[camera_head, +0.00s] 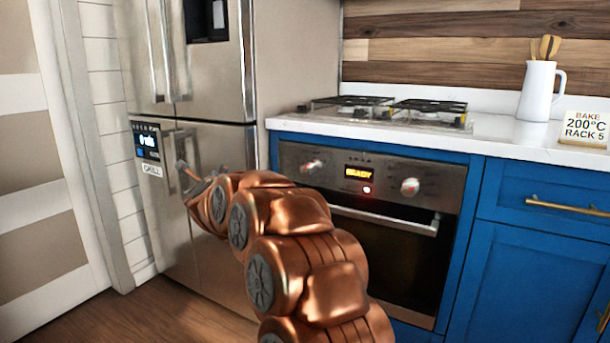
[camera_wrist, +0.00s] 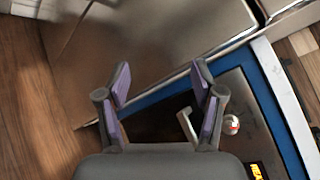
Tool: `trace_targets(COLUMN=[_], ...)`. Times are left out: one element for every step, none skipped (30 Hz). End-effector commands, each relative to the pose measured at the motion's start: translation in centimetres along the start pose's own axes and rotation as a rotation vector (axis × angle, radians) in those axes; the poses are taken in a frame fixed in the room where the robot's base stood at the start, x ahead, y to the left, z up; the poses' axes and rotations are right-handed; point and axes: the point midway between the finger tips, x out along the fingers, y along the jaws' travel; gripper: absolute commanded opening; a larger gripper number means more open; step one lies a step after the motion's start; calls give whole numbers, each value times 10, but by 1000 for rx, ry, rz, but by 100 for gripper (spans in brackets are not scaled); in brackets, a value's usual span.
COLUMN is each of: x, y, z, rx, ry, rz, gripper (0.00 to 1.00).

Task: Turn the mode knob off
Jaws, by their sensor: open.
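The oven has two silver knobs on its dark front panel (camera_head: 440,182): a left knob (camera_head: 312,166) and a right knob (camera_head: 410,187). I cannot read which is the mode knob. A lit display (camera_head: 359,173) between them reads READY, with a red light below. The left knob also shows in the wrist view (camera_wrist: 231,124), with a red mark on its face. My gripper (camera_head: 187,178) is open and empty, left of the oven in front of the fridge. In the wrist view its spread fingers (camera_wrist: 160,74) have the knob beyond the right finger, apart from it.
A steel fridge (camera_head: 215,55) with bar handles stands left of the oven. The oven handle (camera_head: 385,218) sticks out below the panel. A gas hob (camera_head: 390,110), white jug (camera_head: 537,90) and sign (camera_head: 585,128) reading BAKE 200°C RACK 5 are on the counter.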

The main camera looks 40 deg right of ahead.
Motion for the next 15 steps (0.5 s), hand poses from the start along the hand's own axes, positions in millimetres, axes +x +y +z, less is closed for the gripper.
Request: trace_targets(x=[16,23,30,34,36,38,38,38,37,36,35,33,32,31,30], y=[-17,-32,-48,-58,-69,-81,-90,-97,-105,-110,-114,-119,-122,-124,-126], z=[-24,-37,-56,-70,-84,-101,-114,-125,-140,-149,-157,-166,-172,-176,-180], rx=[101,164,243,298,349,411,454,493,536,566,590,617,634,647,659], ry=[53,81,117,142,165,191,209,224,243,254,264,274,281,285,289], rz=[-86,-145,-222,-273,-329,-395,-446,-489,-546,-581,-611,-649,-672,-689,-706], gripper=[67,67,67,67,67,67,67,67,67,67,67,67,67,67,67])
